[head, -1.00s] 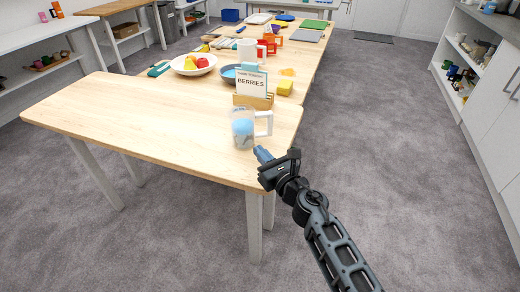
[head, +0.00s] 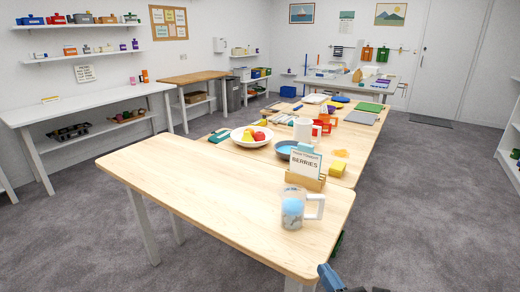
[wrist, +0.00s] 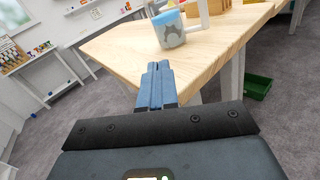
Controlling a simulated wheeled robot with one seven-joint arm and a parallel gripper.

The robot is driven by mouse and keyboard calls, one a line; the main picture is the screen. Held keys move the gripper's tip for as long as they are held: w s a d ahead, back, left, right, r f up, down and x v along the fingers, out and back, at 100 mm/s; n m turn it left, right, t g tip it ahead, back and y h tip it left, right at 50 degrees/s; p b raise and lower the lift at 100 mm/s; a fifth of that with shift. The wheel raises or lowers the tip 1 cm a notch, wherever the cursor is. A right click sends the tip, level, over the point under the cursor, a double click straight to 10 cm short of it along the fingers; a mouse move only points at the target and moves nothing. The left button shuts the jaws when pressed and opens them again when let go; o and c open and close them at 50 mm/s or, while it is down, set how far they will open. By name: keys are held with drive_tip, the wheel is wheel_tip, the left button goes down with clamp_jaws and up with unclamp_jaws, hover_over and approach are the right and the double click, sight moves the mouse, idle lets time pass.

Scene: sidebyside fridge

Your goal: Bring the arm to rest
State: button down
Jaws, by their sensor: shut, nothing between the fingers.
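My gripper (wrist: 157,84) shows in the wrist view with its blue fingers together and nothing between them. It is just off the near edge of the wooden table (wrist: 120,45). In the head view only the tip of my gripper (head: 329,275) shows at the bottom edge, below the table's front right corner. A clear mug with a white handle and something light blue inside (head: 292,208) stands on the table near that corner. The mug (wrist: 170,30) is beyond the fingertips in the wrist view, apart from them.
A berries sign in a wooden stand (head: 306,183), a yellow block (head: 337,169) and a fruit bowl (head: 236,140) stand farther back on the table. A white shelf table (head: 85,105) is at the left. Grey floor (head: 430,210) to the right is clear. A green crate (wrist: 257,84) sits on the floor.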

drive_tip(key=s+r+m+h, duration=0.1)
drive_tip(key=s+m+h, duration=0.2)
drive_tip(key=s+m, duration=2)
drive_tip(key=s+d+r+m+g, duration=0.1)
drive_tip(key=s+r+m, duration=0.2)
drive_tip(key=s, duration=0.3)
drive_tip(key=s+d+r+m+h, duration=0.1)
drive_tip(key=s+r+m, duration=0.2)
drive_tip(key=s+m, duration=0.3)
drive_tip(key=s+d+r+m+g, duration=0.1)
drive_tip(key=s+r+m, duration=0.3)
drive_tip(key=s, duration=0.3)
drive_tip(key=shift+s+d+m+g, duration=0.3)
drive_tip(key=shift+d+m, duration=0.1)
drive_tip(key=shift+m, duration=0.1)
drive_tip(key=shift+r, duration=0.1)
